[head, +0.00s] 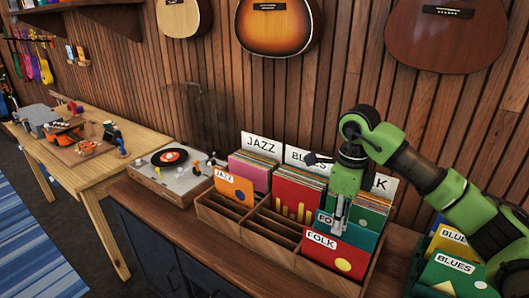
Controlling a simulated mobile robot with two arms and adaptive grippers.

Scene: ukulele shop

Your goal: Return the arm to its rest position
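My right arm comes in from the right edge, green with dark joints. Its gripper (338,228) points down over the front of the folk section of the wooden record crate (232,226). The fingertips are at the top edge of a red FOLK sleeve (337,254). A teal sleeve marked FO (322,222) stands just behind and is partly covered by the gripper. The fingers look narrow from here. I cannot tell whether they are open or closed on a sleeve. My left gripper is not in view.
JAZZ (262,147) and BLUES dividers stand behind sleeves in the crate. A turntable (172,172) is to its left. A bin of BLUES sleeves (455,268) is under my arm at right. Guitars (275,25) hang on the wall behind. A wooden table (100,170) stands far left.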

